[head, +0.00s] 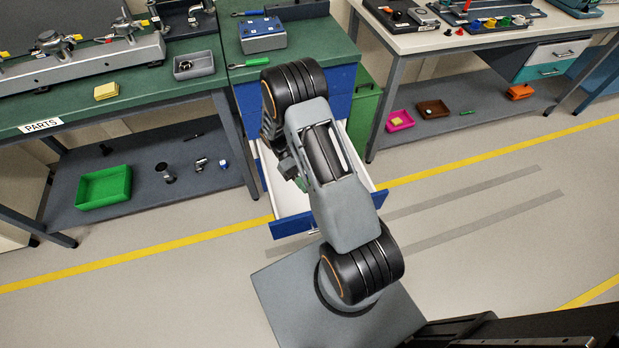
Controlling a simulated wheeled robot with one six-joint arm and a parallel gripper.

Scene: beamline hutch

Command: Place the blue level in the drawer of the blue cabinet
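The blue cabinet (340,104) stands under a green top in the middle of the head view. Its drawer (292,226) is pulled out, with a white inside and a blue front. My arm crosses in front of the cabinet and covers much of the drawer. My gripper (287,166) is partly visible at the arm's left side, over the drawer area; its fingers are too hidden to tell whether they are open or hold something. I cannot make out a blue level for certain; it may be hidden behind the arm.
A blue-grey box (262,35) and a green-handled tool (248,63) lie on the cabinet's top. A green workbench (60,112) stands at left, a white-topped bench (455,42) at right. The floor right of the drawer is clear.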

